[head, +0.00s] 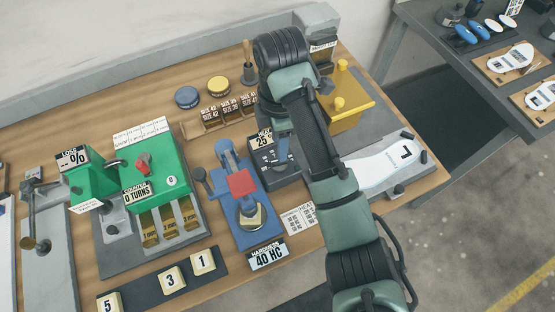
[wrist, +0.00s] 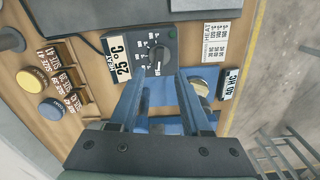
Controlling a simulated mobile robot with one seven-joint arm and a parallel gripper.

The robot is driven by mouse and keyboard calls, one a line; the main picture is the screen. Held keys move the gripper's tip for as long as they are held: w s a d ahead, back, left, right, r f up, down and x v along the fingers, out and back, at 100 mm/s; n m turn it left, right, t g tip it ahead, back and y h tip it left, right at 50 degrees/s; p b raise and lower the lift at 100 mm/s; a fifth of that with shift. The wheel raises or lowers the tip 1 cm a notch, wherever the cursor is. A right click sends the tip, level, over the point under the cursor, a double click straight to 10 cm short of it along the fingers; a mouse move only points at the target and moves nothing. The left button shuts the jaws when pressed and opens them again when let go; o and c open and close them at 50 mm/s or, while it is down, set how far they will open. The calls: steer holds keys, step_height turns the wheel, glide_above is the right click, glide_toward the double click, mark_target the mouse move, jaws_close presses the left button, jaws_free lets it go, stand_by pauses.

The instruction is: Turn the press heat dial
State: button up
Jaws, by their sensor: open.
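The dark heat control box (wrist: 136,42) carries a white "HEAT 25 °C" label (wrist: 119,60) in the wrist view. In the head view, my arm partly covers the box (head: 285,181) and hides most of the dial.
The blue hardness press (head: 257,205) with a red block and "40 HC" label stands close beside the box. A green machine (head: 168,138) is further left. A yellow block with knobs (head: 352,112) and a white insole (head: 378,168) lie right of my arm. Size-labelled slots (head: 207,124) are behind.

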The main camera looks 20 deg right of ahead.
mark_target(279, 163)
step_height(279, 163, down, 5)
steer(key=b, duration=0.2)
steer(key=shift+r+b, duration=0.2)
steer(key=shift+b, duration=0.15)
steer(key=shift+f+p, duration=0.4)
steer(key=shift+f, duration=0.55)
jaws_close()
